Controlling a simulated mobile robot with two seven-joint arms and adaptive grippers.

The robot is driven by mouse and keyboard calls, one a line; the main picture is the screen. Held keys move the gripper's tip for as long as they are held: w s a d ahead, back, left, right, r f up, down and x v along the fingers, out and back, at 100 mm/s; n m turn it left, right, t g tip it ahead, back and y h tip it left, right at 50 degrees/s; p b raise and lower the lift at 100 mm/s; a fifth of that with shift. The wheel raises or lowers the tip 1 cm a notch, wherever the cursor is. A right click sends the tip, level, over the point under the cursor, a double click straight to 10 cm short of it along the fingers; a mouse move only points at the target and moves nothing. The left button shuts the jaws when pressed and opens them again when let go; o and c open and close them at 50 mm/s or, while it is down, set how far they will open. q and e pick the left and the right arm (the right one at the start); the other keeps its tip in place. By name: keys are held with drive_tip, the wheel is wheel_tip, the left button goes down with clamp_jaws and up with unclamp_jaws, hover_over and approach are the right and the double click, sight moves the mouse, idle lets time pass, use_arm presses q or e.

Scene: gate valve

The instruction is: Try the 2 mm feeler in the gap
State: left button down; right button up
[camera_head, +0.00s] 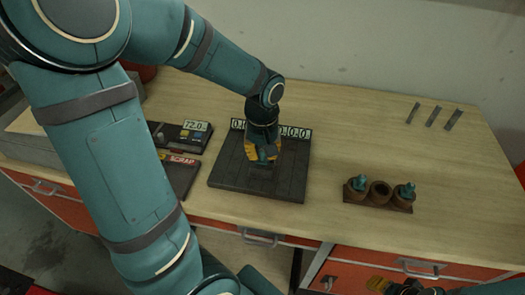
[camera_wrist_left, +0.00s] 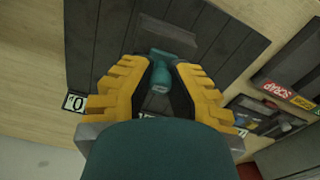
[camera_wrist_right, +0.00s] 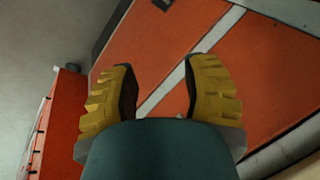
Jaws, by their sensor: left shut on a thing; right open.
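Three thin grey strips, which look like feelers, lie apart at the back right of the bench: a left strip (camera_head: 413,112), a middle strip (camera_head: 432,116) and a right strip (camera_head: 453,119). I cannot read which is 2 mm. My left gripper (camera_head: 265,154) is over the dark grooved plate (camera_head: 225,180), shut on a teal valve part (camera_wrist_left: 160,80) between its yellow fingers. A dark block (camera_head: 262,172) sits below it; no gap can be made out. My right gripper (camera_wrist_right: 160,90) is open and empty in front of the red drawers.
A brown holder (camera_head: 380,195) with three cups stands right of the plate; teal parts sit in its outer cups, and the middle one looks empty. A display unit (camera_head: 180,136) and a SCRAP tray (camera_head: 178,175) lie left. The bench's right side is mostly clear.

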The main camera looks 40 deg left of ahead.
use_arm(q)
drive_tip(key=shift+r, duration=0.15)
drive_tip(key=shift+r+p, duration=0.35)
drive_tip(key=shift+p, duration=0.1)
drive_tip(key=shift+r+p, duration=1.35)
drive_tip(key=shift+r, duration=0.3)
drive_tip(key=shift+r+p, duration=2)
drive_tip(key=shift+r, duration=0.45)
